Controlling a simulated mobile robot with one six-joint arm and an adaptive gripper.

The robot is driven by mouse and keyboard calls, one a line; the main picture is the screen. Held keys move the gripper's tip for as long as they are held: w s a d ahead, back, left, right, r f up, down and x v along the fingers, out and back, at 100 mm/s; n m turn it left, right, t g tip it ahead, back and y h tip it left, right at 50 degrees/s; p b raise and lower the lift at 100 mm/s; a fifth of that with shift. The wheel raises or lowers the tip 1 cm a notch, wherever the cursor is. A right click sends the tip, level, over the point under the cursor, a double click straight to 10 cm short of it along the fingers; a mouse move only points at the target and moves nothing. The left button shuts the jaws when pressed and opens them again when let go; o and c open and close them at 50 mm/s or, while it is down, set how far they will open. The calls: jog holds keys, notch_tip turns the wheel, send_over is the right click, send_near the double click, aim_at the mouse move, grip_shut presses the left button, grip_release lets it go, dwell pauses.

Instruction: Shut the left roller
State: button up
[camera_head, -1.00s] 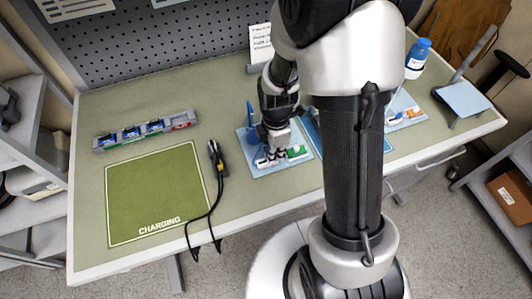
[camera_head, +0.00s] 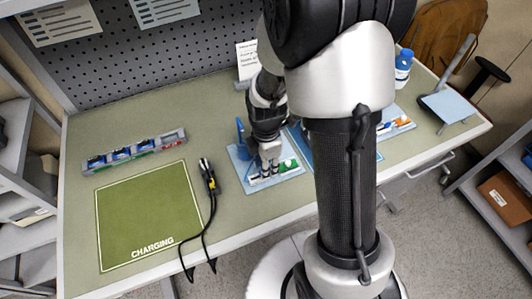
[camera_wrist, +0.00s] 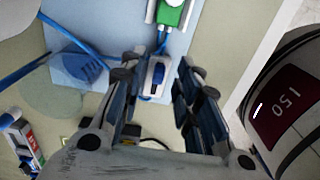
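The left roller clamp (camera_wrist: 156,76) is a small white housing with a dark blue roller on a blue tube in the wrist view. It lies between the fingertips of my gripper (camera_wrist: 155,70), with a gap showing on both sides. A green and white piece (camera_wrist: 171,14) sits further along the tube, on a light blue mat (camera_wrist: 190,42). In the head view my gripper (camera_head: 268,162) points down over the left light blue mat (camera_head: 247,184). The fingers partly hide the clamp there, and its height below them is unclear.
A blue upright piece (camera_head: 240,130) stands at the mat's back left. A black cable with a plug (camera_head: 208,172) and the green charging mat (camera_head: 150,215) lie left. A grey rack (camera_head: 135,151) sits behind. My arm hides part of a second mat at right.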

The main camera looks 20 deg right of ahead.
notch_tip(320, 180, up, 11)
jog(key=shift+f, duration=0.15)
dwell(0.4)
